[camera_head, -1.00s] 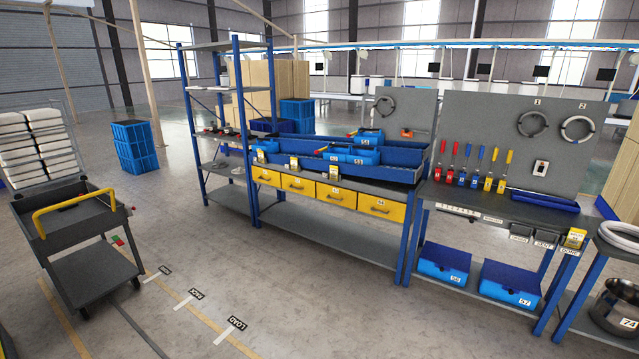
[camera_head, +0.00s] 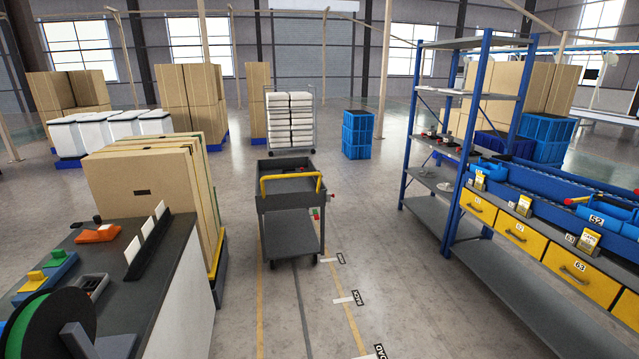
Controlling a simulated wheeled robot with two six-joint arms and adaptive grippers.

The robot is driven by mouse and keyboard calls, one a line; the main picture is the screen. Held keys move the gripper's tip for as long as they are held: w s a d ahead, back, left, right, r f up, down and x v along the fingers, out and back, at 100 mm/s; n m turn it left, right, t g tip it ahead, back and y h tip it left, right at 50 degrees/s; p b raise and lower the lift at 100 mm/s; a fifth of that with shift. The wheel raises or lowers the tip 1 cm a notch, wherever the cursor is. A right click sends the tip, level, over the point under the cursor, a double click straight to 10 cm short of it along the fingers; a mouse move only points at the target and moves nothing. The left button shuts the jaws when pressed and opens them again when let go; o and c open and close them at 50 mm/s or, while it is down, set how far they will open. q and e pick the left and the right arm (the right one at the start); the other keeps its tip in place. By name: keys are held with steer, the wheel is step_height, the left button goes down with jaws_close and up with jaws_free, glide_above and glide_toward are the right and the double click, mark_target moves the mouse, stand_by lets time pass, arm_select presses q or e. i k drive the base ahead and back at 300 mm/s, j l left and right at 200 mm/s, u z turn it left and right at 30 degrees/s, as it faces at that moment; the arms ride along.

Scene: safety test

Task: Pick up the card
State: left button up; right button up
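Several white cards stand in a row in a dark rack (camera_head: 148,248) on the table at the left; one white card (camera_head: 147,227) is in the middle of the row. I cannot tell which of these is the task's card. Neither of my grippers is in view.
A dark cart (camera_head: 290,190) with a yellow handle stands mid-floor. Large cardboard boxes (camera_head: 140,190) stand behind the left table (camera_head: 165,300). A blue-framed shelf (camera_head: 430,205) and yellow drawers (camera_head: 520,235) are at the right. Floor between cart and shelf is clear.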

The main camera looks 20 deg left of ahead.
mark_target(158, 210)
steer(key=i+j+u, duration=0.2)
steer(key=i+u, duration=0.6)
steer(key=i, duration=0.2)
steer(key=i+l+u, duration=0.15)
steer(key=i+u, duration=0.25)
steer(key=i, duration=0.1)
